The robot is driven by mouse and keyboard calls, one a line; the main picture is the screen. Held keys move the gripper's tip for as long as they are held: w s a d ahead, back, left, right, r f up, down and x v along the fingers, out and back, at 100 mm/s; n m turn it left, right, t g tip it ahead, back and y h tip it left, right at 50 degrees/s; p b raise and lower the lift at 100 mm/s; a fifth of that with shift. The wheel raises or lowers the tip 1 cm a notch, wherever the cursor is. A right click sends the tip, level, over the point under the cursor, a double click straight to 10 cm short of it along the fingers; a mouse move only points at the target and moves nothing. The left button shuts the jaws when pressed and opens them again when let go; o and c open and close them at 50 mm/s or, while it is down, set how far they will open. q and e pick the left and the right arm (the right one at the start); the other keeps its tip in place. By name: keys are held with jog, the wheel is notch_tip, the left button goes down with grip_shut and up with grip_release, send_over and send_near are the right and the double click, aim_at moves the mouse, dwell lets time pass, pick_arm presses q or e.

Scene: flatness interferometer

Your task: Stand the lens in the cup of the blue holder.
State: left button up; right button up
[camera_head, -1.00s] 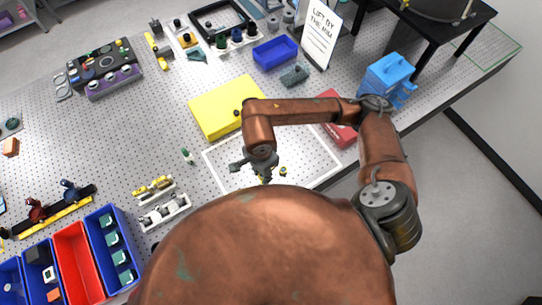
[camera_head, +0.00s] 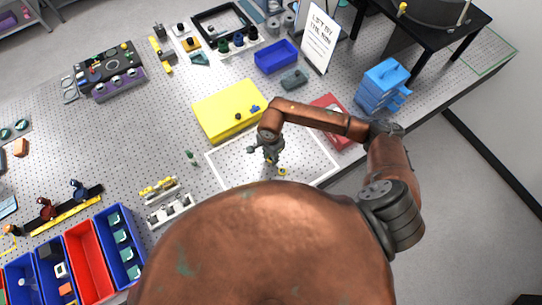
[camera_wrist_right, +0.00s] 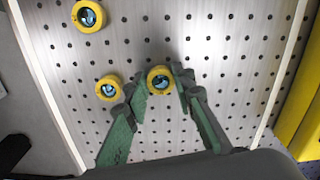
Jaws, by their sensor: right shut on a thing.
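My right gripper (camera_head: 268,158) is over the white-framed area of the bench. In the right wrist view its green fingers (camera_wrist_right: 160,90) are closed around a lens with a yellow ring (camera_wrist_right: 159,78). I cannot tell whether this lens touches the bench. Two more yellow-ringed lenses lie to its left, one near (camera_wrist_right: 108,88) and one farther up (camera_wrist_right: 89,16). A loose yellow-ringed lens shows by the gripper in the head view (camera_head: 283,171). The blue holder (camera_head: 79,189) stands on a yellow-edged rail at the left; its cup is too small to make out. My left gripper is not in view.
A red holder (camera_head: 46,209) shares the rail. Red and blue bins (camera_head: 88,257) stand in front of it. White racks (camera_head: 168,207) and a small green-topped item (camera_head: 191,157) lie between gripper and rail. A yellow case (camera_head: 228,110) lies behind the gripper.

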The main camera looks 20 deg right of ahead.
jog(key=shift+f, duration=0.3)
jog(key=shift+f, duration=0.15)
jog(key=o, duration=1)
